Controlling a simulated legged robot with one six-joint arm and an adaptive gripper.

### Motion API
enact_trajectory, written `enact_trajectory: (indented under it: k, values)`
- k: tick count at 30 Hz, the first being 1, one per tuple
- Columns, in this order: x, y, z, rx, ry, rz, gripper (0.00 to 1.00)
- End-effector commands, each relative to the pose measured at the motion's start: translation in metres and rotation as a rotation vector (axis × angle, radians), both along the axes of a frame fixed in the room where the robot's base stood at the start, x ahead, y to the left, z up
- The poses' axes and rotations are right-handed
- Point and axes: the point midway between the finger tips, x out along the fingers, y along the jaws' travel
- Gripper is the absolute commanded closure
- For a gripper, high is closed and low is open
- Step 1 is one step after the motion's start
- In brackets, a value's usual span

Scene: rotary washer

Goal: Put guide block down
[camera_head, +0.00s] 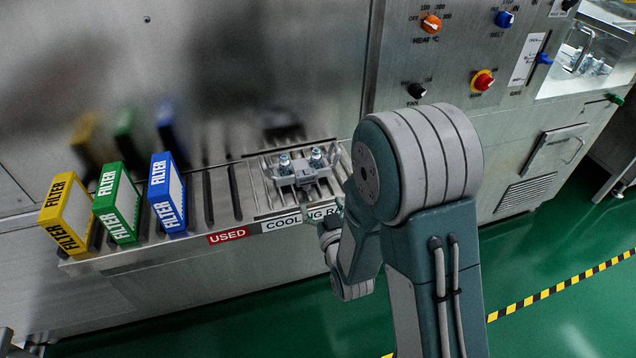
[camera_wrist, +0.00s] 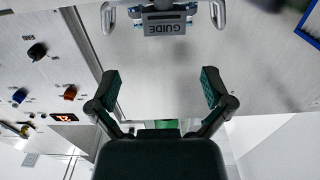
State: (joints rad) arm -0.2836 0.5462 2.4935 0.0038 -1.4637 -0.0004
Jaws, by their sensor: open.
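The grey guide block (camera_head: 303,172) sits on the slatted cooling rack (camera_head: 262,200), with metal fittings on its top. In the wrist view the guide block (camera_wrist: 165,24), with its GUIDE label upside down and handles at both sides, is at the top edge and partly cut off. My gripper (camera_wrist: 161,88) is open and empty, its two green-padded fingers spread wide. The block lies beyond the fingertips, apart from them. In the head view my arm hides most of the gripper, just in front of the rack's front edge.
Yellow (camera_head: 66,213), green (camera_head: 117,203) and blue (camera_head: 167,193) filters stand at the left, near the red USED label (camera_head: 228,236). The washer's control panel (camera_head: 470,50) rises behind my arm. Green floor lies in front of the shelf.

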Motion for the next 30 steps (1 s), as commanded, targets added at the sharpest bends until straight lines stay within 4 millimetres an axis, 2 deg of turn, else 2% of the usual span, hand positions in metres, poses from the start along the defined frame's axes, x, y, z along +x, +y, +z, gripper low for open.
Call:
enact_trajectory:
  k: [9, 16, 24, 30]
  values:
    - [0.042, 0.013, 0.001, 0.002, -0.008, 0.001, 0.0]
    - [0.061, 0.019, 0.001, 0.003, -0.005, 0.001, 0.0]
    - [0.097, 0.033, 0.002, 0.002, -0.007, 0.0, 0.0]
    - [0.102, 0.034, 0.002, 0.001, -0.005, 0.0, 0.0]
